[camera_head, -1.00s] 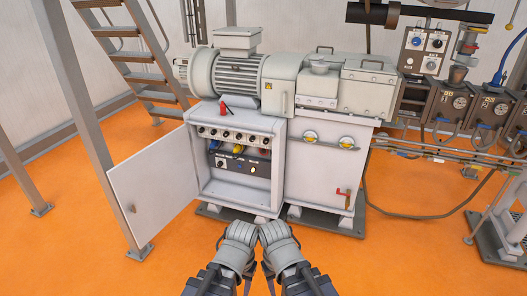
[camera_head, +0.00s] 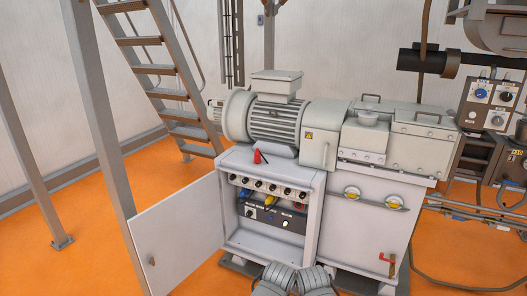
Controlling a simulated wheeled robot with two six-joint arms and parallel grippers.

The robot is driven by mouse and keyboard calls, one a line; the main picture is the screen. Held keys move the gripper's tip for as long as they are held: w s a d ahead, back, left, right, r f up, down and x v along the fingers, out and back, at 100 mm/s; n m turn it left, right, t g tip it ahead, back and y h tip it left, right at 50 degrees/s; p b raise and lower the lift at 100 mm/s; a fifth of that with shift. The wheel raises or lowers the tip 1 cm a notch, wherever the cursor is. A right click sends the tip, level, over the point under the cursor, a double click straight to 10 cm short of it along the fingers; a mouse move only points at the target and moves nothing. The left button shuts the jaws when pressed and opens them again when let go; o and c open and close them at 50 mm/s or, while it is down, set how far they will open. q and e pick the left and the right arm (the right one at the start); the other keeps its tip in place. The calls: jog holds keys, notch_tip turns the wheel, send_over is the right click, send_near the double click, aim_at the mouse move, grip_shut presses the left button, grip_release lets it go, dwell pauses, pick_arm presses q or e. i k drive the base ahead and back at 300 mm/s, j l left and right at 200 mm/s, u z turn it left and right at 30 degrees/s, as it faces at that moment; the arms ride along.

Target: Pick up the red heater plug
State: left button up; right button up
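A small red plug-like object (camera_head: 257,157) stands on top of the open cabinet (camera_head: 309,221), near its left part and below the motor. It looks like the red heater plug, with a dark lower end. My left gripper (camera_head: 275,278) and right gripper (camera_head: 315,276) show side by side at the bottom edge, in front of the cabinet and well apart from the red object. Their fingers cannot be made out clearly.
The cabinet door (camera_head: 168,240) stands open to the left. Inside are a row of dark sockets, a yellow plug (camera_head: 268,203) and a control panel. The grey motor (camera_head: 275,118) sits above. A metal staircase (camera_head: 168,75) stands behind left. Orange floor is clear at left.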

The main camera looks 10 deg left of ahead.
aim_at(257, 156)
jog(key=i+j+z, duration=0.1)
jog(key=i+j, duration=0.25)
jog(key=i, duration=0.3)
jog(key=i+j+z, duration=0.15)
jog(key=i+j, duration=0.3)
jog(key=i, duration=0.25)
jog(key=i+j+z, duration=0.1)
jog(key=i+j, duration=0.4)
jog(key=i+l, duration=0.05)
jog(key=i, duration=0.05)
